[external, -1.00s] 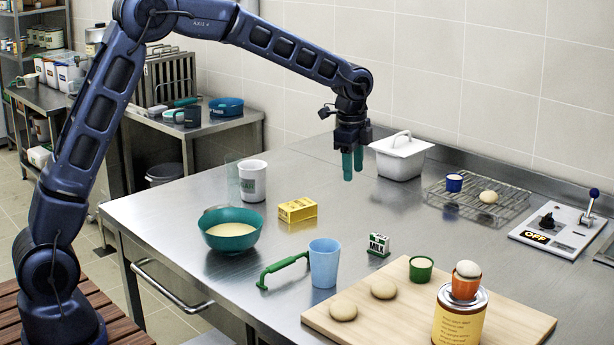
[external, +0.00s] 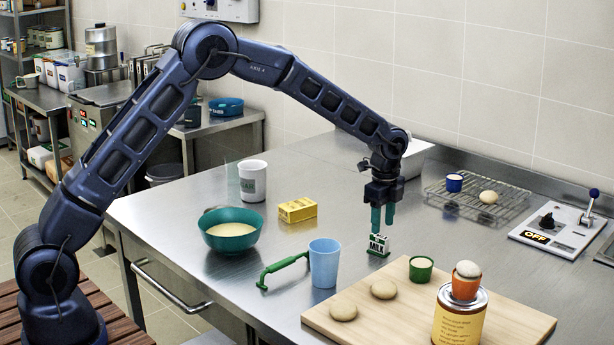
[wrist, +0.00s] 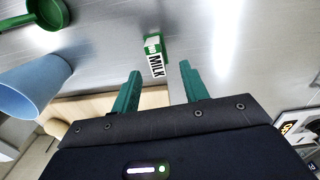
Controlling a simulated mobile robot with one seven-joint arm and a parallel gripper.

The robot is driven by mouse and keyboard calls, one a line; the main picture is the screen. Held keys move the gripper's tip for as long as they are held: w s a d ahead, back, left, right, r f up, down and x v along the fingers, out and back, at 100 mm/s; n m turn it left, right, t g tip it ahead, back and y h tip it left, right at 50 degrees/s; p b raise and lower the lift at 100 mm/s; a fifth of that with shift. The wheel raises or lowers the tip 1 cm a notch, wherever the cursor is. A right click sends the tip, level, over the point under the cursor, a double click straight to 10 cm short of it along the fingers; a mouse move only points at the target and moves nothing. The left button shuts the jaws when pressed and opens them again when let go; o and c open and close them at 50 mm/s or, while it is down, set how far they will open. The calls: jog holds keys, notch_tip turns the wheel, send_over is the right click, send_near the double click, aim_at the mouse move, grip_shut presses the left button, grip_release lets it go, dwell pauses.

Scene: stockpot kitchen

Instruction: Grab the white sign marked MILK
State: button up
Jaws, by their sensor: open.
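The small white sign marked MILK (external: 379,246), with green on it, stands on the steel table just behind the wooden board. It also shows in the wrist view (wrist: 155,62), ahead of the fingertips and a little left of the middle between them. My gripper (external: 382,220) points down with its green fingers close above the sign; in the wrist view the two fingers (wrist: 159,72) are spread apart with nothing between them. I cannot tell whether a fingertip touches the sign.
A blue cup (external: 324,264) and a green handled tool (external: 284,269) are left of the sign. The wooden board (external: 400,317) holds dough balls, a green cup (external: 420,269) and a can (external: 459,320). A yellow box (external: 297,210) lies further back. Bare steel lies right of the sign.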

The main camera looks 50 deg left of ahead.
aim_at(380, 236)
jog(key=shift+s+a+f, duration=0.1)
jog(key=shift+s+f, duration=0.05)
jog(key=shift+f, duration=1.25)
jog(key=shift+s+a+f, duration=0.1)
jog(key=shift+f, duration=1.3)
grip_shut()
